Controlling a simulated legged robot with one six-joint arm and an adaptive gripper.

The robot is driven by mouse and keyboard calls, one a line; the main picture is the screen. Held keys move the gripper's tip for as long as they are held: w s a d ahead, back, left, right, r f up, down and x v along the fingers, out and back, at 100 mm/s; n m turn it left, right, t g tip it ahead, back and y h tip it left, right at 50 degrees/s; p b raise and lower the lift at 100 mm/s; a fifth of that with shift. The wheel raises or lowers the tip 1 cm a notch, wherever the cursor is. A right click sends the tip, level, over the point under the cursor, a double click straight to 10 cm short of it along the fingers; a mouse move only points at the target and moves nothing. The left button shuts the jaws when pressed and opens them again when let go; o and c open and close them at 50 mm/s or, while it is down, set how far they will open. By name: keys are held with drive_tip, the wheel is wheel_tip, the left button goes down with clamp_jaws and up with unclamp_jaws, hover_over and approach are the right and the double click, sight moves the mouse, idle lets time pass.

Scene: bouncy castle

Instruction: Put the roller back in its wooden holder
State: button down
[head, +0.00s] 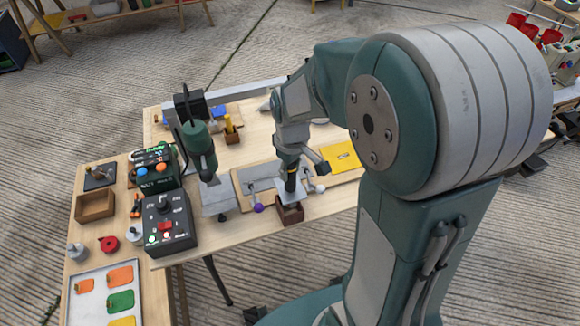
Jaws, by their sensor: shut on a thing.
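My gripper (291,168) points down over the table and is shut on a dark upright handle with a yellow band, which I take to be the roller (291,184). The roller's lower end meets the top of a small dark brown wooden holder (290,214) near the table's front edge. The roller looks about upright. I cannot tell whether it is inside the holder or just above it, as the gripper and a pale plate partly cover that spot.
A purple ball (259,208) and a white ball (320,189) flank the holder. A black control box (167,226) stands to the left. A yellow-handled tool (230,126) stands in a brown block behind. A yellow sheet (341,157) lies to the right.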

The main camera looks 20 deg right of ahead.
sight(289, 185)
drive_tip(key=shift+a, duration=0.15)
drive_tip(key=shift+d+f, duration=0.15)
drive_tip(key=shift+d, duration=0.15)
drive_tip(key=shift+f, duration=0.25)
drive_tip(key=shift+a+f, duration=0.2)
drive_tip(key=shift+f, duration=2.6)
idle(0.4)
drive_tip(key=shift+c, duration=1.4)
unclamp_jaws()
